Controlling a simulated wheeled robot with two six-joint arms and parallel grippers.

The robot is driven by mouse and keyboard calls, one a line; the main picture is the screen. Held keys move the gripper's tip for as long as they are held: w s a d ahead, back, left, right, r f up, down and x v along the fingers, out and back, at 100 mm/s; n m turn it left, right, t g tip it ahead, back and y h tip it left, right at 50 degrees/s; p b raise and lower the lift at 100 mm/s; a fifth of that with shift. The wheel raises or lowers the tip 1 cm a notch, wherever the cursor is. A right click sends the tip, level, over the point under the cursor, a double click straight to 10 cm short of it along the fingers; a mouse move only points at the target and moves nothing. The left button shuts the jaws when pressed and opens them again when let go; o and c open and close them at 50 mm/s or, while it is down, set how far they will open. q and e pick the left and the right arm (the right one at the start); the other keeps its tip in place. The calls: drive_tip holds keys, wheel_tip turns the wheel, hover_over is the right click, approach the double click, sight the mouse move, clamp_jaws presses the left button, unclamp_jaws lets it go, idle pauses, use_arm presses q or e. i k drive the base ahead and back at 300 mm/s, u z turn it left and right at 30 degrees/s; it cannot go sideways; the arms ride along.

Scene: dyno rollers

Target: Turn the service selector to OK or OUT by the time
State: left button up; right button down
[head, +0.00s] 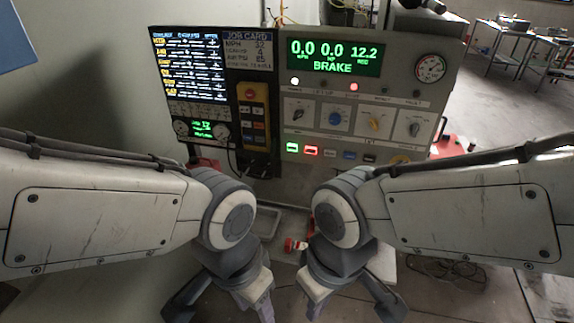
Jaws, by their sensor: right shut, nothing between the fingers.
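The control console (285,150) stands ahead with a row of rotary knobs: a black one (298,110), a blue one (335,119), a yellow one (374,123) and a grey one (414,128). Their labels are too small to read, so I cannot tell which is the service selector or where it points. My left gripper (222,308) hangs low in front of the console, apart from the knobs; its fingertips run off the bottom edge. My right gripper (347,306) also hangs low, below the knobs, shut and empty.
A green display (333,57) reads 0.0, 0.0, 12.2 and BRAKE. A job card (248,50) and a text screen (188,65) are left of it. Lit buttons (311,151) sit under the knobs. A round gauge (430,68) is at upper right. The space before the knobs is clear.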

sight(414, 128)
drive_tip(key=u, duration=0.05)
drive_tip(key=k, duration=1.15)
drive_tip(key=z, duration=0.75)
drive_tip(key=i, duration=1.2)
drive_tip(key=u, duration=0.75)
